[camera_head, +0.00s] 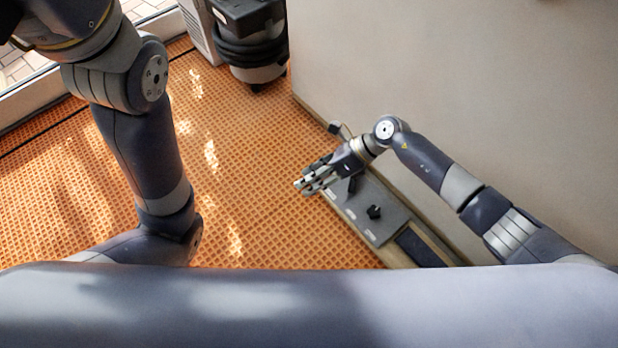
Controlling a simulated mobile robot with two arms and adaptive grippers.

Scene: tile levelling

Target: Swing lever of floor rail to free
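The floor rail is a grey plate (378,233) on a wooden board, lying on the floor along the wall. It carries small pale labels and a dark knob-like lever (374,211) near its middle. Another dark-tipped handle (335,127) sticks up past the far end, beside my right wrist. I cannot tell which of these is the task's lever. My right gripper (312,181) is over the far left end of the plate, its fingers pointing left. It hides that part; whether it touches anything is unclear. My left arm runs out at the upper left, and its gripper is out of view.
A beige wall (470,80) stands close along the rail's right side. A dark inset (420,248) lies at the board's near end. A black and grey canister machine (250,45) stands at the back. The orange gridded floor (245,170) left of the rail is clear.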

